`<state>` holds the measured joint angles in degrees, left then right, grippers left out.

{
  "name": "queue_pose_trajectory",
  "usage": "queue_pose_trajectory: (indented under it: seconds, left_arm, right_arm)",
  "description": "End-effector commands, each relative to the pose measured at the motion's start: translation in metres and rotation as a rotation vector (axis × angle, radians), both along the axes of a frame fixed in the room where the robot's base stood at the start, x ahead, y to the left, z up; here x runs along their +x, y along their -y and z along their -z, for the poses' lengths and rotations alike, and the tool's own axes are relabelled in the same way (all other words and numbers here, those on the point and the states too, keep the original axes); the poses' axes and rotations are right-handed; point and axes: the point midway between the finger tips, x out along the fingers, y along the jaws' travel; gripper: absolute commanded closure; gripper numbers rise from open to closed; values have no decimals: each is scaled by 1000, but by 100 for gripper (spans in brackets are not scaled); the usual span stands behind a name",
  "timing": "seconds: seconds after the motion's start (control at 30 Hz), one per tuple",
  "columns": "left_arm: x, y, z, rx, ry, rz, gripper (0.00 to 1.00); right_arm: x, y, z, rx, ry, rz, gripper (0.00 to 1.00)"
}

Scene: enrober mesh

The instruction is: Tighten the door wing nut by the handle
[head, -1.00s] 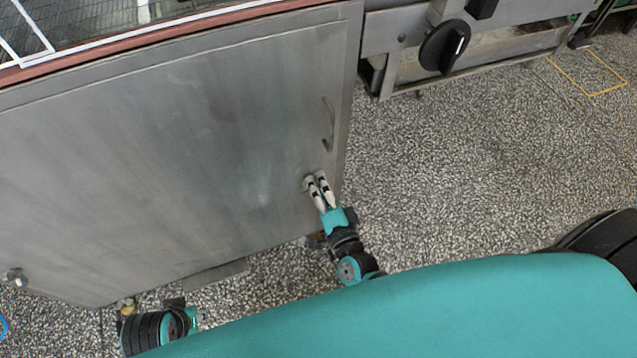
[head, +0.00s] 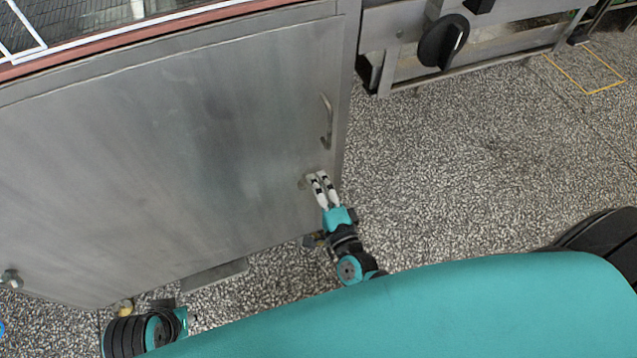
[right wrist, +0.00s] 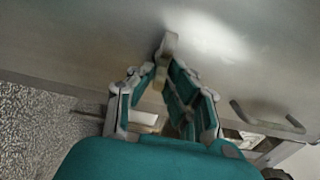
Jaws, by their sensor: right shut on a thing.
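The wing nut (right wrist: 169,45) is a small pale grey piece on the steel door (head: 170,150); the right wrist view shows it at my fingertips. In the head view my fingers mostly hide it, below the door handle (head: 327,122). My right gripper (head: 316,177) is at the door's right edge, its fingers shut on the wing nut. It also shows in the right wrist view (right wrist: 165,70), where the handle (right wrist: 266,118) is to the right. Of my left arm only a dark and teal part shows at the lower left; its gripper is out of view.
Another metal knob (head: 11,278) sits at the door's lower left. A black rotary knob (head: 443,41) is on the machine frame at the upper right. Speckled floor (head: 460,160) is clear to the right of the door. A yellow floor marking (head: 590,92) lies beyond.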

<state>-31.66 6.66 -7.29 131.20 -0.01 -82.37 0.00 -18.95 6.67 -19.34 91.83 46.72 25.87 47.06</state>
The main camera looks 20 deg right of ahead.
Motion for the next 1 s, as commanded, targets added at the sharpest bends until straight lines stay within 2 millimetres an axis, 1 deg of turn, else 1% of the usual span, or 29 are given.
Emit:
queue_pose_trajectory:
  seconds: [0.03,0.13,0.17,0.3,0.57,0.67,0.77,1.0]
  left_arm:
    - [0,0,0,1,0,1,100]
    - [0,0,1,2,-2,1,100]
    - [0,0,1,2,-3,1,100]
    - [0,-1,3,2,-4,1,100]
    - [0,1,3,1,-5,3,100]
    - [0,1,3,1,-4,3,100]
    - [0,1,3,0,-4,2,100]
    - [0,1,2,0,-3,1,100]
  right_arm:
    - [-1,2,4,-3,-8,1,100]
    - [-1,2,4,-4,-8,1,100]
    - [-1,2,4,-4,-8,1,84]
    - [-1,1,3,-4,-6,0,66]
    - [-1,0,2,-3,-3,-1,65]
    - [-7,0,2,-4,-4,-1,65]
    - [-21,1,2,-4,-6,-2,65]
    - [-72,3,3,-4,-8,-2,65]
